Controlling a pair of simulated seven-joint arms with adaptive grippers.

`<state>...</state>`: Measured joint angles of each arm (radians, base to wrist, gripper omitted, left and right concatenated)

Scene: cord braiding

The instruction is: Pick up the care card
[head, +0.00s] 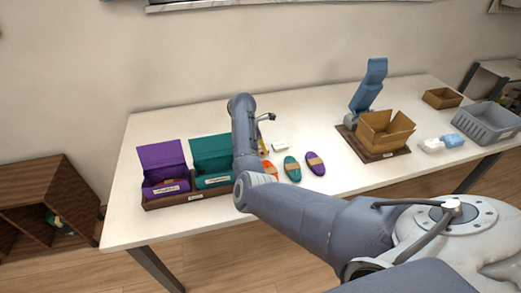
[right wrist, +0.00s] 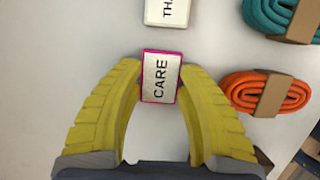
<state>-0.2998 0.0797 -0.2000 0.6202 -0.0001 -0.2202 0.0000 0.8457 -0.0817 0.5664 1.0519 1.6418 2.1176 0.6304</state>
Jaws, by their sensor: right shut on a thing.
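The care card (right wrist: 160,77) is a small white card with a pink edge and the word CARE, in the right wrist view. My right gripper (right wrist: 159,82) has its yellow fingers shut on the card's two sides. In the head view, my right gripper (head: 263,147) is mostly hidden behind my own arm, and I cannot make out the care card there. Whether the card is clear of the table is hard to tell. My left gripper is not in view.
A white card with partly visible lettering (right wrist: 166,11) lies just beyond. Orange (head: 270,169), teal (head: 292,168) and purple (head: 315,163) cord bundles lie nearby. Purple (head: 162,156) and teal (head: 211,147) boxes stand left. A cardboard box (head: 386,133) and grey bin (head: 487,122) stand right.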

